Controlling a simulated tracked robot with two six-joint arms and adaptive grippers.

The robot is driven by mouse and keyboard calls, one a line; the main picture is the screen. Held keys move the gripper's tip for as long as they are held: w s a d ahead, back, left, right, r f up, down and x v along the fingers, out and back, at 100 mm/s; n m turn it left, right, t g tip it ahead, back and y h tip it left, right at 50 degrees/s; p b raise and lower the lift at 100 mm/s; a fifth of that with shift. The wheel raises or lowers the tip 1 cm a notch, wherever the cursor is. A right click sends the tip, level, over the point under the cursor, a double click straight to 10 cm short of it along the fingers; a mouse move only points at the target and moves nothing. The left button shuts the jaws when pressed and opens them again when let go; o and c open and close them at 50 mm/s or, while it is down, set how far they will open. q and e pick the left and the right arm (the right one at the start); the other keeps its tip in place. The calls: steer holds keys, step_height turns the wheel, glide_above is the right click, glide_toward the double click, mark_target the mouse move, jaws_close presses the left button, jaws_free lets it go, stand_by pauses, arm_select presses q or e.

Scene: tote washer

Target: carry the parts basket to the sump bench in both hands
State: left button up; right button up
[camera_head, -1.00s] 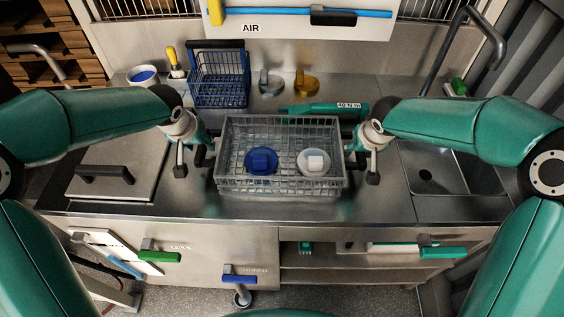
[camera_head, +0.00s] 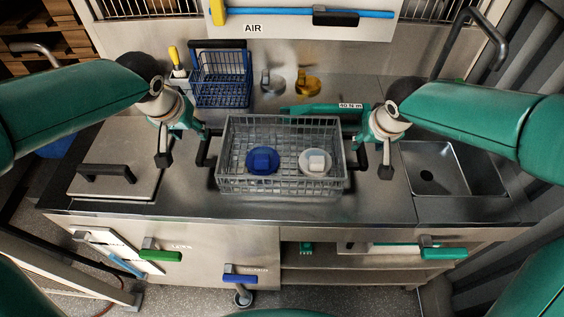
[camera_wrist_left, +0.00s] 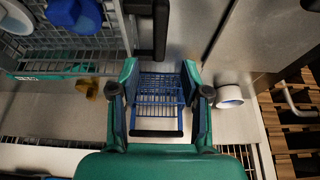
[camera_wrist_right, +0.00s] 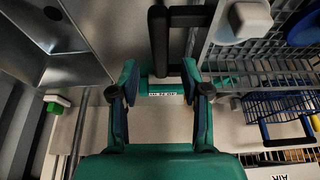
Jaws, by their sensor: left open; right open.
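The parts basket (camera_head: 281,188), a grey wire basket, stands upright on the steel worktop. It holds a blue round part (camera_head: 262,160) and a white round part (camera_head: 315,162). Its black side handles show at the left (camera_head: 205,150) and right (camera_head: 362,158). My left gripper (camera_head: 184,146) is open and empty, just outside the left handle. My right gripper (camera_head: 376,146) is open and empty, by the right handle. In both wrist views, a black handle lies ahead of the open fingers, apart from them, in the left (camera_wrist_left: 160,30) and right (camera_wrist_right: 158,45).
A blue wire basket (camera_head: 222,80) stands behind, with grey (camera_head: 271,82) and gold (camera_head: 307,82) pieces and a green torque tool (camera_head: 325,108). A lid with a black handle (camera_head: 106,172) lies left; a sink (camera_head: 450,170) is right. The worktop's front strip is clear.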

steer(key=v, duration=0.5)
arm_select(q)
steer(key=shift+o, duration=0.3)
steer(key=o, duration=0.7)
steer(key=shift+o, duration=0.2)
arm_select(e)
steer(key=o, duration=0.8)
